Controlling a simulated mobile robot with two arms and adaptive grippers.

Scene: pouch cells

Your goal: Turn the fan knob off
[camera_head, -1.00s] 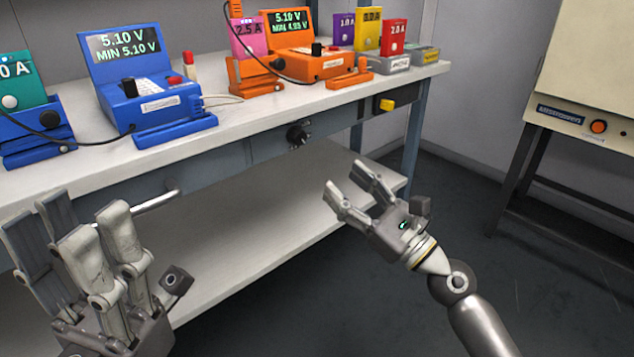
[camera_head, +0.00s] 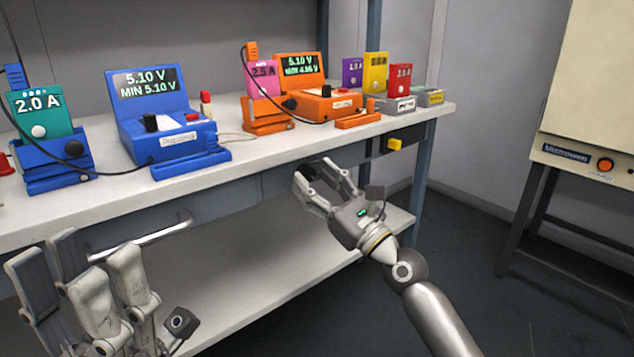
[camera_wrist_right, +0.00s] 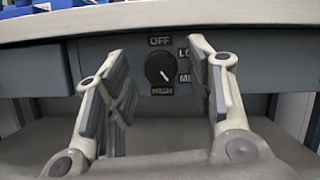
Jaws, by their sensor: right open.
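The black round fan knob (camera_wrist_right: 159,68) is on the grey front panel under the benchtop. In the right wrist view OFF is above it, HIGH below, and two partly hidden labels are on the right. Its white mark seems to point to the lower right, between the lower labels. My right gripper (camera_head: 315,176) is open in front of the panel. In the wrist view its fingers (camera_wrist_right: 160,90) stand either side of the knob, apart from it. My left gripper (camera_head: 76,265) is open and empty at lower left.
The bench (camera_head: 240,163) carries a blue meter (camera_head: 165,125), an orange meter (camera_head: 320,105) and coloured cells in holders. A yellow button (camera_head: 395,144) is right of the knob. A drawer handle (camera_head: 140,240) sticks out at left. A cream cabinet (camera_head: 590,100) stands at far right.

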